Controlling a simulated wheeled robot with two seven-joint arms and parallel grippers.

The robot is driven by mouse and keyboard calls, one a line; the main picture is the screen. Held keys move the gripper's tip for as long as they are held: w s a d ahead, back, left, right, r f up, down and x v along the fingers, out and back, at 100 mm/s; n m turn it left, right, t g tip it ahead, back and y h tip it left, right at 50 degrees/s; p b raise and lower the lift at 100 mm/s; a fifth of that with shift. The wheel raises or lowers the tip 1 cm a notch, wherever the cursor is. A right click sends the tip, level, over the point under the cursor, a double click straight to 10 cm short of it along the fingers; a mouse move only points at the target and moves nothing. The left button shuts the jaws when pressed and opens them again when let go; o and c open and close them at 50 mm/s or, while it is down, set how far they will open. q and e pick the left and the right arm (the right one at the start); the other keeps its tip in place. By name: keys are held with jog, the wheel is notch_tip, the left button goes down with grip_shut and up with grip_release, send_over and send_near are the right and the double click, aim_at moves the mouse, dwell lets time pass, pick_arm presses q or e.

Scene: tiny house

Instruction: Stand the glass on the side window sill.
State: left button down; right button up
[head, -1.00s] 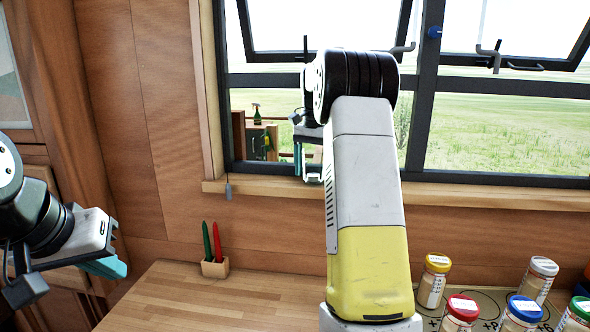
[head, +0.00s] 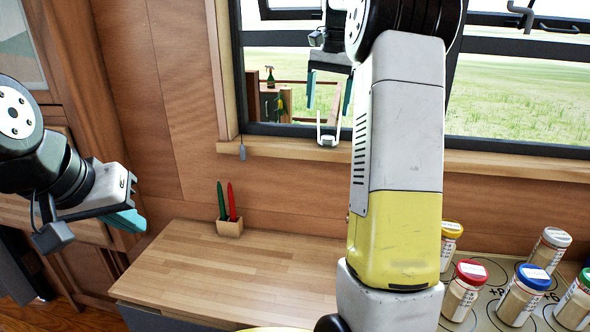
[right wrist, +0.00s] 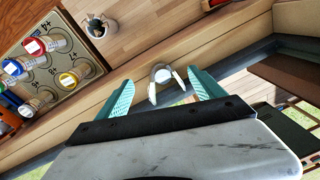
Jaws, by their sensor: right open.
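The clear glass (head: 327,139) stands upright on the wooden sill (head: 285,148) of the side window, close to the dark frame. My right gripper (head: 328,104) is open and empty above it, its teal fingers apart and clear of the glass in the head view. In the right wrist view the glass (right wrist: 162,75) shows between and beyond the open fingertips of the gripper (right wrist: 161,79). My left gripper (head: 124,219) hangs at the left, away from the window; its jaw opening cannot be made out.
A wooden worktop (head: 250,270) lies below the window, mostly bare. A small holder (head: 230,228) with a green and a red pen stands at its back. Several lidded jars (head: 522,290) stand on a board at the right. The sill left of the glass is free.

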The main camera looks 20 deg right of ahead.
jog(key=s+a+n+t+y, duration=0.1)
jog(key=s+a+n, duration=0.1)
jog(key=s+a, duration=0.35)
jog(key=s+a+n+t, duration=0.2)
jog(key=s+a+n, duration=0.1)
jog(key=s, duration=0.5)
jog(key=s+a+f+n+t, duration=0.2)
jog(key=s+a+f, duration=0.4)
jog(key=s+f, duration=0.3)
jog(key=s+n, duration=0.1)
jog(key=s, duration=0.3)
jog(key=shift+s+f+n+y, duration=0.25)
jog(key=shift+f+n+y, duration=0.15)
